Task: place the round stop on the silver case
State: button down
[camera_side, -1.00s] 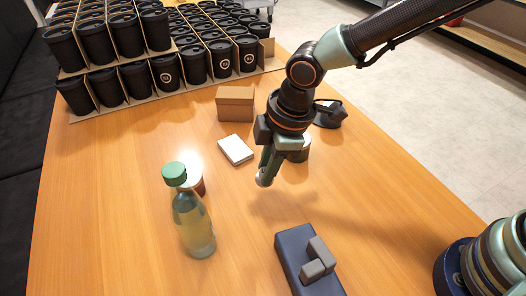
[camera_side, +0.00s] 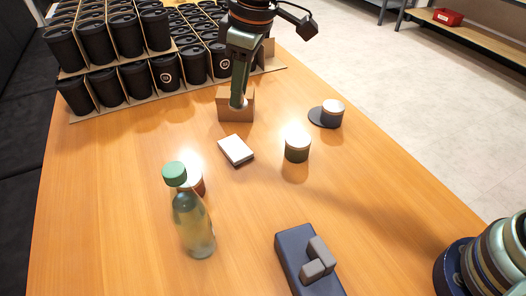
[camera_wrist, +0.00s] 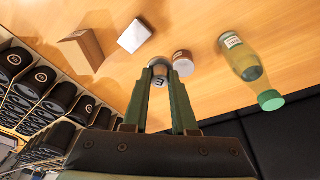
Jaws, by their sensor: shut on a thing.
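My gripper (camera_side: 238,104) is shut on the round stop, a small silvery round piece (camera_wrist: 160,71) with a dark mark, between the fingertips in the wrist view. In the side view the fingers hang in front of the brown box and hide part of it; the stop is only a small light spot at the tips. The silver case looks like the flat, pale box (camera_side: 236,150) with a dark lower edge, lying on the table below the gripper in the picture. It also shows in the wrist view (camera_wrist: 134,36), beyond the fingertips. The stop is apart from it.
The brown box (camera_side: 222,106) stands behind the case. Round tins stand at right (camera_side: 297,148), farther back on a dark disc (camera_side: 333,112), and by the bottle (camera_side: 196,185). The green-capped bottle (camera_side: 193,224) and blue fixture (camera_side: 294,243) are nearer. Black cups (camera_side: 105,90) fill the back left.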

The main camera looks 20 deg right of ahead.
aim_at(238, 154)
jog(key=w+d+m, duration=0.2)
jog(key=w+m, duration=0.2)
jog(key=w, duration=0.3)
jog(key=s+x, duration=0.1)
jog(key=x, duration=0.5)
jog(key=s+d+x, duration=0.1)
jog(key=x, duration=0.6)
jog(key=s+d+f+x, duration=0.1)
jog(key=x, duration=0.5)
jog(key=shift+s+f, duration=0.2)
jog(key=shift+f, duration=0.1)
jog(key=c, duration=0.7)
grip_release()
jog(key=shift+f, duration=0.15)
